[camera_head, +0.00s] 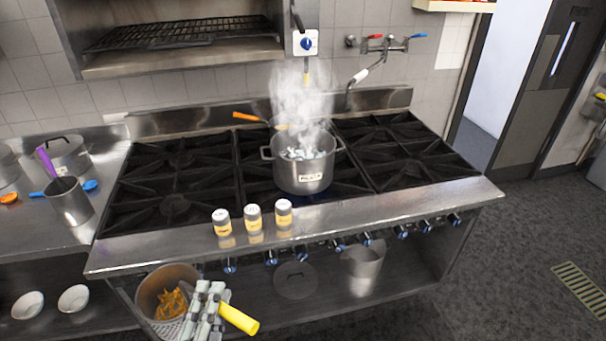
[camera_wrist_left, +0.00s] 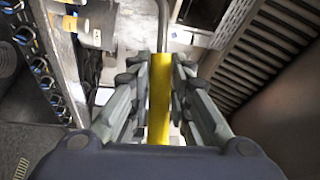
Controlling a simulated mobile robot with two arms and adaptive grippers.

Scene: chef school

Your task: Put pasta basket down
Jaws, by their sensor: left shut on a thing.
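My left gripper (camera_head: 212,308) is at the bottom of the head view, in front of the stove's lower shelf. It is shut on the yellow handle (camera_head: 238,319) of the pasta basket. The handle also shows upright between the fingers in the left wrist view (camera_wrist_left: 160,95). The basket (camera_head: 150,296) is a round metal container with orange pasta (camera_head: 171,303) inside, left of the gripper. My gripper hides part of it. I cannot tell whether its bottom touches anything. A steaming pot (camera_head: 302,177) stands on the middle of the stove. My right gripper is not in view.
Several seasoning shakers stand on the stove's front ledge (camera_head: 350,212), including one at the left (camera_head: 221,222). Blue knobs (camera_head: 271,258) line the front. A lid (camera_head: 295,280) and a metal container (camera_head: 362,268) are on the lower shelf. The burners right of the pot are clear.

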